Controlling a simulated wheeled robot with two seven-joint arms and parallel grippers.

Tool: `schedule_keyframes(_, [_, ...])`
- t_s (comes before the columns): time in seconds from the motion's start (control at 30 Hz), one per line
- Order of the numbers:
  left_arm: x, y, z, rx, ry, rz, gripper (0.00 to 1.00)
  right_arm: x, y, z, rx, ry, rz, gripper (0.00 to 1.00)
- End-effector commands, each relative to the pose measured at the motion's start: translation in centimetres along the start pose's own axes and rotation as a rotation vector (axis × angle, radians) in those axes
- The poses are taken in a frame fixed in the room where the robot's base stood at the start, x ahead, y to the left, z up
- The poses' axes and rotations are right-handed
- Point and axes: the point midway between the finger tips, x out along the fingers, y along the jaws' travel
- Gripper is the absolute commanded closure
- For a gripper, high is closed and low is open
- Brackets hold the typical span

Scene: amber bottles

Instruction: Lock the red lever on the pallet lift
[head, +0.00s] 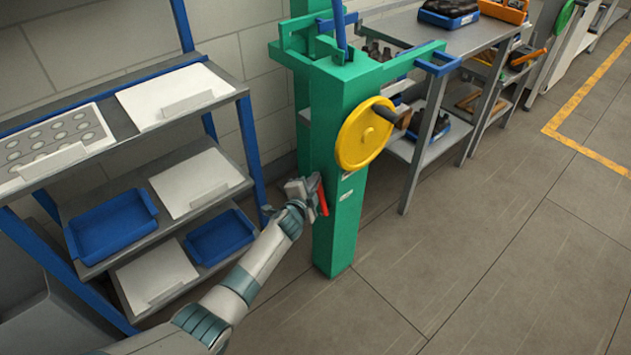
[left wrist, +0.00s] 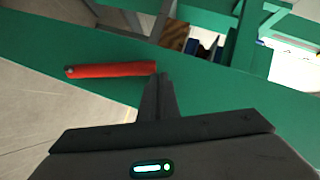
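The red lever (head: 322,198) is on the side of the green pallet lift column (head: 341,225), low down below the yellow wheel. In the head view it looks steep; in the left wrist view the lever (left wrist: 110,70) lies across the green face, its right end by my fingertips. My left gripper (head: 303,190) is right beside the lever on its left. In the left wrist view its dark fingers (left wrist: 158,85) are together, with no gap and nothing visible between them. Whether they touch the lever is unclear. My right gripper is not in view.
A yellow handwheel (head: 363,134) with a dark handle juts from the column above the lever. A blue-framed shelf (head: 200,85) with trays stands at left. A grey workbench (head: 455,50) stands behind at right. The floor (head: 480,240) at right is clear.

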Motion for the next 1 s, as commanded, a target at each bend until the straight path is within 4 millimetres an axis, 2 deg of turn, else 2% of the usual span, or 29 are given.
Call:
schedule_keyframes(0.57, [-0.3, -0.6, 0.6, 0.004, -0.01, -0.006, 1.0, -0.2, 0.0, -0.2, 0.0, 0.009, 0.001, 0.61])
schedule_keyframes(0.77, [-1.9, -0.5, 0.5, 0.004, -0.007, -0.004, 1.0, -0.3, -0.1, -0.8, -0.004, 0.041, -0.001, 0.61])
schedule_keyframes(1.0, [-5.2, -0.4, 0.2, 0.003, -0.003, -0.003, 1.0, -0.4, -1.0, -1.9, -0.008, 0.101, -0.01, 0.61])
